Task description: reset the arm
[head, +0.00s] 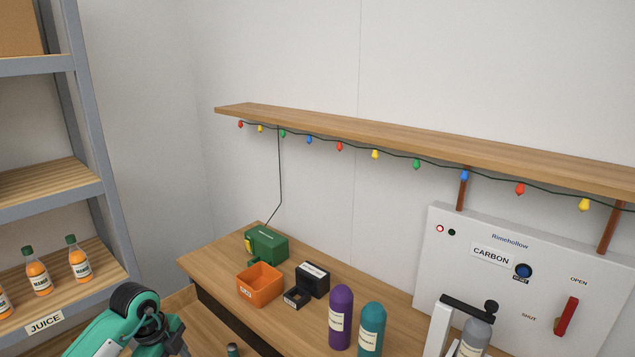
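My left arm, teal and black, enters at the lower left of the head view, in front of the shelf rack. Its dark end, probably my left gripper (172,341), is beside the left front of the wooden counter. Its fingers cannot be made out, and no held thing shows. My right arm and gripper are not in view. A panel (465,260) marked Rimehollow and CARBON stands at the right, with a blue round button (523,271) and a red lever (567,316) between the words OPEN and SHUT.
The counter (225,266) holds a green box (266,245), orange bin (260,283), black box (313,279), purple bottle (341,318) and teal bottle (372,328). A grey bottle (475,337) stands by the panel. A rack (95,130) with juice bottles is left. A shelf (400,140) with lights hangs above.

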